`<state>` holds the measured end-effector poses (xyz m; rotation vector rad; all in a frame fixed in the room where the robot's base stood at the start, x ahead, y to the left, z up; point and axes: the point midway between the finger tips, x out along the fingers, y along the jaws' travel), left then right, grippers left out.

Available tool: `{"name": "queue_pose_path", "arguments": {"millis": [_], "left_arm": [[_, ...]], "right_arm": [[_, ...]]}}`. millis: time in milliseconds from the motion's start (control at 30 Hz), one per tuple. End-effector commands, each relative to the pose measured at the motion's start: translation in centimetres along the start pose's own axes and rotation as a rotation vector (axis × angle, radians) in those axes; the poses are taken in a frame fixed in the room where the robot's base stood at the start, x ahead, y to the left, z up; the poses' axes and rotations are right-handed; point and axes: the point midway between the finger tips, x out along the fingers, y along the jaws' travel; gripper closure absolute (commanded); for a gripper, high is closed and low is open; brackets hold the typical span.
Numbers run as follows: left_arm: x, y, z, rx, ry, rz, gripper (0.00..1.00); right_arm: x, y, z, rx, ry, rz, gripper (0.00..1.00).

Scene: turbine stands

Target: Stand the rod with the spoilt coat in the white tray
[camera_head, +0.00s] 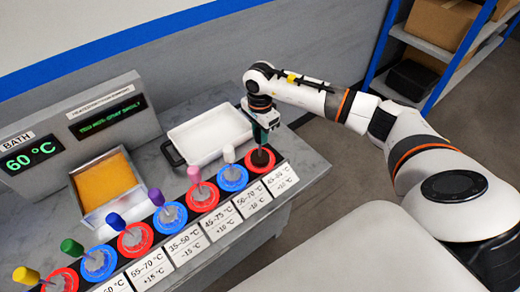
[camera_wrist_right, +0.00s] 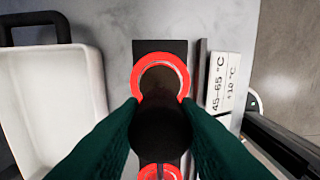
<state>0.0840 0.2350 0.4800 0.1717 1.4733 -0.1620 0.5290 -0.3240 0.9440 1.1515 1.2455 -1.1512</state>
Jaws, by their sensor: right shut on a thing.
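The white tray (camera_head: 196,160) lies empty on the bench, left of my right arm; its near part also shows at the left of the wrist view (camera_wrist_right: 85,75). My right gripper (camera_head: 265,122) is above the last stand (camera_head: 272,166) at the right end of the row, pointing down. Its dark green fingers (camera_wrist_right: 160,132) are shut on the dark top of a rod (camera_wrist_right: 160,128). Below it, a brown round part (camera_head: 262,157) sits at the red ring of that stand. I cannot tell whether the rod's foot is free of the ring. My left gripper is out of view.
Several other rods with coloured tops, such as white (camera_head: 229,153), pink (camera_head: 194,174) and purple (camera_head: 156,197), stand in red and blue rings with temperature labels in front. A bath with orange contents (camera_head: 103,180) and a display panel (camera_head: 90,112) stand left of the tray.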

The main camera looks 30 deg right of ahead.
Motion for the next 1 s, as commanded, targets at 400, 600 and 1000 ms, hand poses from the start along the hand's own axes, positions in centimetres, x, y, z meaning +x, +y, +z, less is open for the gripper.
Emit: {"name": "queue_pose_path", "arguments": {"millis": [400,600,1000], "left_arm": [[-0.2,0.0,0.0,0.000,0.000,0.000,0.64],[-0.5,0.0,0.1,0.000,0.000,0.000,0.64],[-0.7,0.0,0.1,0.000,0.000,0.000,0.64]], "right_arm": [[-0.6,0.0,0.0,0.000,0.000,0.001,1.00],[-1.1,0.1,0.0,0.000,0.000,0.002,1.00],[-1.6,0.0,0.0,0.000,0.000,0.002,1.00]]}}
